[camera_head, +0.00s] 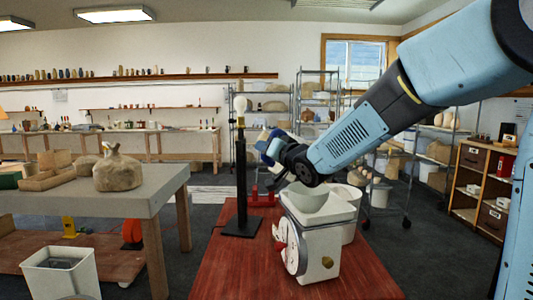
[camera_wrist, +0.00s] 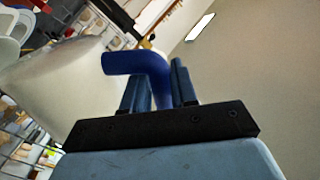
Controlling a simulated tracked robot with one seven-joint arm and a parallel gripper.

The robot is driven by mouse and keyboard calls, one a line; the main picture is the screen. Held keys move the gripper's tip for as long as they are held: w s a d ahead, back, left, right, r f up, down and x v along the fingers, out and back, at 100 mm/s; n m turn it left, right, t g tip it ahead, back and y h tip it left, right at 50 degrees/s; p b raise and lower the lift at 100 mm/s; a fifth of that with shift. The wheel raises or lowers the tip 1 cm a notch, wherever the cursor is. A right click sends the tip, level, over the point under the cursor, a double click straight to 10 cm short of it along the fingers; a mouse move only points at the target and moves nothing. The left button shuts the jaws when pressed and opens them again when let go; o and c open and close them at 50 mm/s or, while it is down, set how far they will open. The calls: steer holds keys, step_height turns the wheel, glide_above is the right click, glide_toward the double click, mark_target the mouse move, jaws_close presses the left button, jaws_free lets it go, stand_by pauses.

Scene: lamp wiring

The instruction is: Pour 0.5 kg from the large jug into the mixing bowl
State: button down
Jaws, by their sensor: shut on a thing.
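My gripper (camera_head: 275,150) is shut on the blue handle (camera_wrist: 137,63) of the large jug, with a finger on either side of it in the wrist view (camera_wrist: 157,80). The jug's pale, cloudy body (camera_wrist: 55,90) fills the left of that view. In the head view only a blue part (camera_head: 277,134) shows by the gripper; I cannot make out the jug's body or its tilt there. The pale mixing bowl (camera_head: 309,206) sits on a white scale (camera_head: 322,250) on the red table, below and right of the gripper. The bowl's contents are hidden.
A black lamp stand (camera_head: 241,180) with a bulb rises just left of my gripper. A white bucket (camera_head: 350,205) stands behind the scale. A red object (camera_head: 262,197) lies near the lamp base. The red table (camera_head: 225,270) is clear at front left.

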mark_target(280, 136)
steer(key=shift+w+d+r+m, duration=0.1)
steer(key=shift+d+r+m, duration=0.05)
steer(key=shift+r+m, duration=0.3)
steer(key=shift+w+d+r+m, duration=0.1)
steer(key=shift+r+m, duration=0.25)
steer(key=shift+m, duration=0.2)
steer(key=shift+w+d+r+m, duration=0.3)
steer(key=shift+d+r+m, duration=0.2)
steer(key=shift+m, duration=0.6)
steer(key=shift+w+d+r+m, duration=0.2)
steer(key=shift+w+d+m, duration=0.3)
steer(key=shift+d+m, duration=0.45)
steer(key=shift+w+d+m, duration=0.2)
steer(key=shift+w+m, duration=0.05)
steer(key=shift+m, duration=0.4)
steer(key=shift+w+d+m, duration=0.2)
steer(key=shift+d+m, duration=0.05)
steer(key=shift+m, duration=0.15)
